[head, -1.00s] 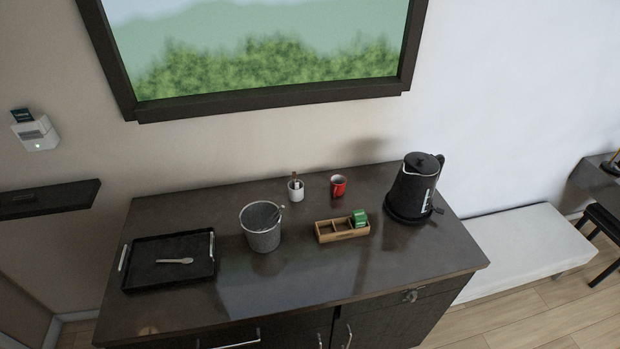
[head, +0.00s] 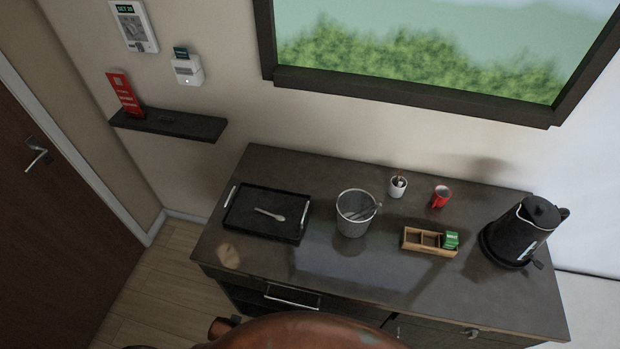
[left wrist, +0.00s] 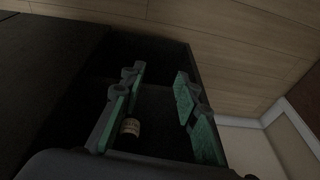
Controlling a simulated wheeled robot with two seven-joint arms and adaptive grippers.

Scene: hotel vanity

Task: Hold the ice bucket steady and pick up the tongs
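The grey ice bucket (head: 351,226) stands upright on the dark counter in the head view. Thin metal tongs (head: 366,211) appear to rest in it, leaning toward its right rim; their lower part is hard to make out. In the left wrist view my left gripper (left wrist: 158,76) is open, its green-padded fingers apart with nothing held. It is away from the bucket, which that view does not show. My right gripper is not in view. A brown-orange part of my body shows at the bottom of the head view.
A black tray (head: 287,228) with a spoon (head: 270,214) lies left of the bucket. To the right are a white cup (head: 398,188), red mug (head: 441,197), wooden box (head: 415,240) and black kettle (head: 520,230). The counter's front (head: 345,273) is clear. A small labelled item (left wrist: 130,127) shows beyond the left fingers.

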